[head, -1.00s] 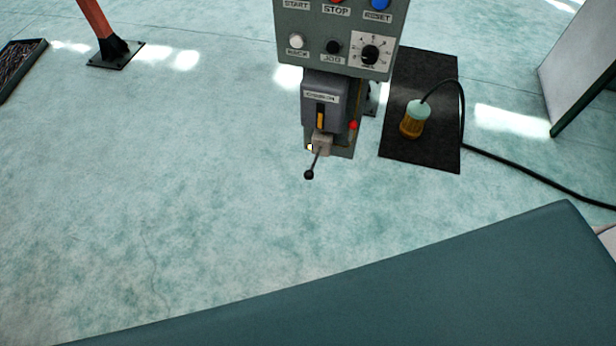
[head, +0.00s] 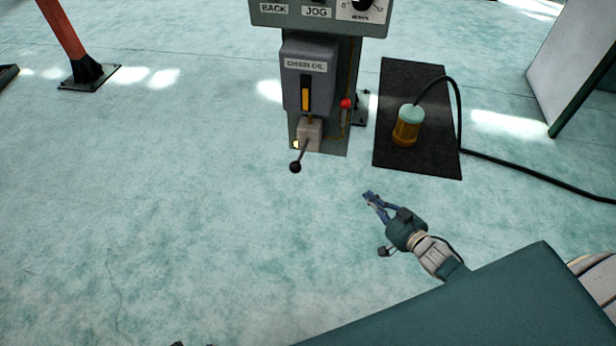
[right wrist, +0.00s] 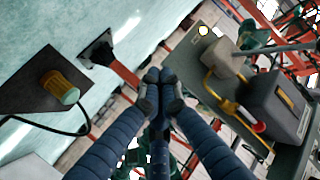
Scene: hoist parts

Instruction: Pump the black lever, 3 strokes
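The black lever (head: 296,166) is a thin rod with a round black knob. It sticks out from a pale pump block (head: 310,134) under the grey chain oil unit (head: 309,75) and points down to the left. The block also shows in the right wrist view (right wrist: 223,57), with the rod running to the right. My right gripper (head: 370,198) is to the right of the knob and nearer to me, apart from it. Its blue fingers meet at the tips in the right wrist view (right wrist: 161,84), with nothing seen between them. Small dark bits at the head view's bottom edge may be my left gripper.
A control panel (head: 320,14) stands above the oil unit. A red knob (head: 346,104) is on its right side. A green-topped amber container (head: 408,126) with a black hose stands on a dark mat (head: 420,165). The floor left of the lever is clear.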

